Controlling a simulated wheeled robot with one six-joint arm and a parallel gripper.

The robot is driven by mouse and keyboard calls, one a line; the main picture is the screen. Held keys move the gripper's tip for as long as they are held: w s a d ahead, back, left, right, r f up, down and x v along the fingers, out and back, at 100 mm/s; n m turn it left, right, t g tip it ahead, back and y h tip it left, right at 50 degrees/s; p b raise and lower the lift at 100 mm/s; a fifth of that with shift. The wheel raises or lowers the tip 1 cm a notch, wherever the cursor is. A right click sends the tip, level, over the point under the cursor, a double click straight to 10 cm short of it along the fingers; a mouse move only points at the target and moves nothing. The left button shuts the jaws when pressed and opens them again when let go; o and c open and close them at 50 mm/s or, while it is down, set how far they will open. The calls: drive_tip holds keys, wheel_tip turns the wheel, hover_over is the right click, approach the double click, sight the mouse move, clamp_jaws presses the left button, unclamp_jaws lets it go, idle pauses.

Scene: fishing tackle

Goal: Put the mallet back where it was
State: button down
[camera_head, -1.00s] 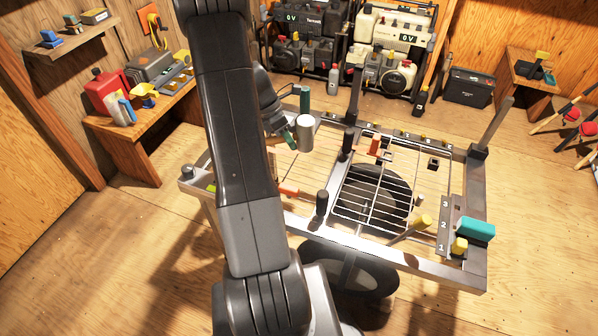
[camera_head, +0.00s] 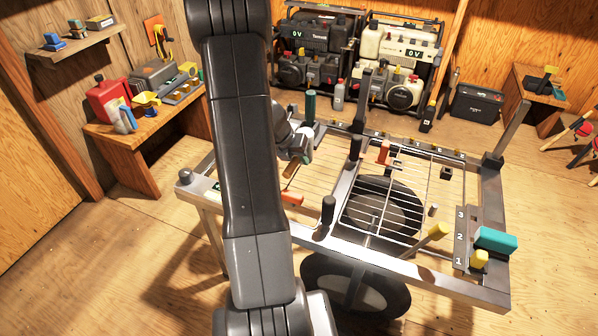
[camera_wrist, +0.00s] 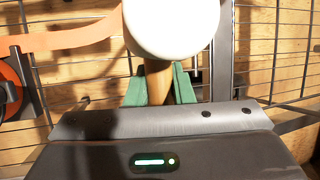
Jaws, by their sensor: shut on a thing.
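The mallet has a pale round head and a brown wooden handle. In the wrist view, my gripper (camera_wrist: 158,90) has its green fingertips shut on the mallet's handle (camera_wrist: 157,78), just below the pale head (camera_wrist: 172,24). My arm and wrist hide part of the mallet there. I cannot tell whether the mallet touches the rack.
A black post (camera_head: 328,211) rises nearby. A teal block (camera_head: 495,239) sits at the right. Generators (camera_head: 400,70) stand behind.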

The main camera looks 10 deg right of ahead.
drive_tip(key=shift+f+b, duration=0.8)
drive_tip(key=shift+f, duration=1.2)
drive_tip(key=shift+f, duration=0.15)
drive_tip(key=c, duration=1.3)
unclamp_jaws()
drive_tip(key=shift+o, duration=0.2)
drive_tip(key=p+v, duration=0.4)
drive_tip(key=v, duration=0.8)
drive_tip(key=shift+p, duration=0.3)
